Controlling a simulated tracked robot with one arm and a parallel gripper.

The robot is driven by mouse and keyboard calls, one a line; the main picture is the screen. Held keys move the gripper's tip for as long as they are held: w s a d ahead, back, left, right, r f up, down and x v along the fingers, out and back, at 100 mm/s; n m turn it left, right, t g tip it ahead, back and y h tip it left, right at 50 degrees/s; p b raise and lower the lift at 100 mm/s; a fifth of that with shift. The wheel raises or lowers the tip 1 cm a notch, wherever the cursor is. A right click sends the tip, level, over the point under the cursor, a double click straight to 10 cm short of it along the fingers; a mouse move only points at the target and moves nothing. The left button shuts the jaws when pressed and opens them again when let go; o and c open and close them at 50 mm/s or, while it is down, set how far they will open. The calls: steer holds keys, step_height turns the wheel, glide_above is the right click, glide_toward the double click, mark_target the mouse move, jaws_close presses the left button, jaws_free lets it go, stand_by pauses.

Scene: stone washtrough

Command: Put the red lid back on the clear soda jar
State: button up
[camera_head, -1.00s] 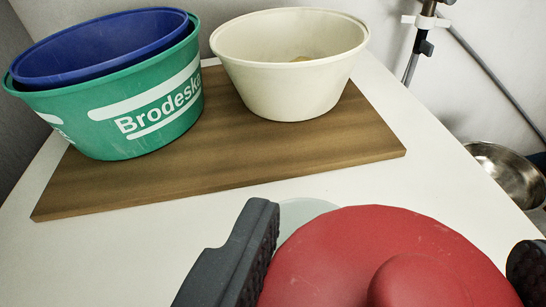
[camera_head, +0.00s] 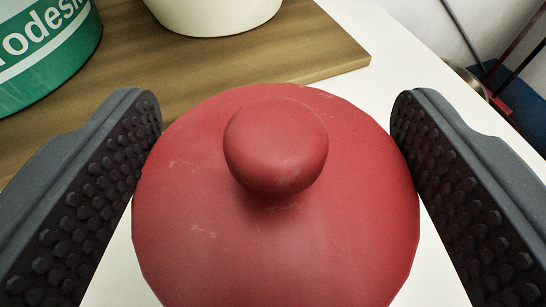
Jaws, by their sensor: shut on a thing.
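The red lid (camera_head: 275,245), with a round knob on top, fills the middle of the view. It lies knob up, its lower edge cut off by the frame. My gripper (camera_head: 277,108) has one dark, studded finger on each side of the lid. The fingers are shut on its left and right rim. The clear soda jar does not show; I cannot tell whether it is under or behind the lid.
A wooden board (camera_head: 215,68) lies beyond the lid on the white table (camera_head: 345,88). On it stand a green tub (camera_head: 45,60) at the left and a cream bowl (camera_head: 210,12) at the back. The table edge runs down the right, with floor beyond.

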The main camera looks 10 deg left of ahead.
steer(key=shift+f, duration=0.1)
steer(key=o, duration=1)
steer(key=shift+c, duration=0.2)
steer(key=shift+s, duration=0.15)
steer(key=p+v, duration=0.2)
steer(key=v, duration=1)
